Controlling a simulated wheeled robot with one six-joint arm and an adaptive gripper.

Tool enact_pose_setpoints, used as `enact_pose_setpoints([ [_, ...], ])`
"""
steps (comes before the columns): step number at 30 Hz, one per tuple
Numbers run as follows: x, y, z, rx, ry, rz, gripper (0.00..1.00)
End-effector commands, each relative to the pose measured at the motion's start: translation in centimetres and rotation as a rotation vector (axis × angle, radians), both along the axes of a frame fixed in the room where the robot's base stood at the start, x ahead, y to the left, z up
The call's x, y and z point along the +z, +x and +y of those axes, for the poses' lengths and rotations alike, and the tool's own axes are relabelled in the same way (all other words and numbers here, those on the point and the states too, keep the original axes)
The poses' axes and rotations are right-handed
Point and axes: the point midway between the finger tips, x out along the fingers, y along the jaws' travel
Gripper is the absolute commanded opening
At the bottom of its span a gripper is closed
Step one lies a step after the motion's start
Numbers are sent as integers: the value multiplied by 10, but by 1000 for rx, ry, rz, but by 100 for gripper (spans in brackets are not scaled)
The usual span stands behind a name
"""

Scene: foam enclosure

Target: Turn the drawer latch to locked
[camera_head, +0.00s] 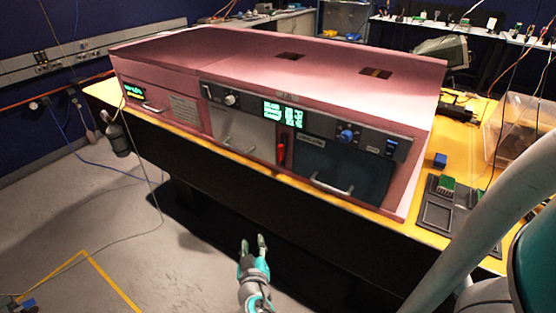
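The pink foam enclosure (185,57) stands on a yellow-topped bench. A red latch handle (281,151) hangs roughly vertical on its front, just left of the dark drawer front (345,172). The drawer has a pale bar handle (332,186) and looks closed. My gripper (254,243) is in front of and below the bench, with its two fingers pointing up and a gap between them. It is open and empty, well apart from the latch. Nothing hides the latch, but its lock marking is too small to read.
A green-lit display (284,112) and a blue knob (347,135) sit on the panel above the drawer. A grey tray (436,216) and a blue block (440,160) are on the bench at right. My arm covers the lower right. Floor in front is clear.

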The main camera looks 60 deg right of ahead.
Motion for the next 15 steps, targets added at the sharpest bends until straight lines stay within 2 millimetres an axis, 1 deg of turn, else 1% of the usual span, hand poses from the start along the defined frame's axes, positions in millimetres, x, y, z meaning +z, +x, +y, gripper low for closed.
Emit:
enact_pose_setpoints([
  [1,16,12,-11,-57,-12,-31,38],
  [5,53,30,-36,-212,-42,-105,38],
  [6,66,35,-44,-261,-50,-132,38],
  [8,85,40,-54,-335,-61,-174,38],
  [9,98,43,-60,-385,-69,-203,38],
  [12,130,47,-72,-501,-83,-278,38],
  [15,156,48,-80,-596,-95,-343,38],
])
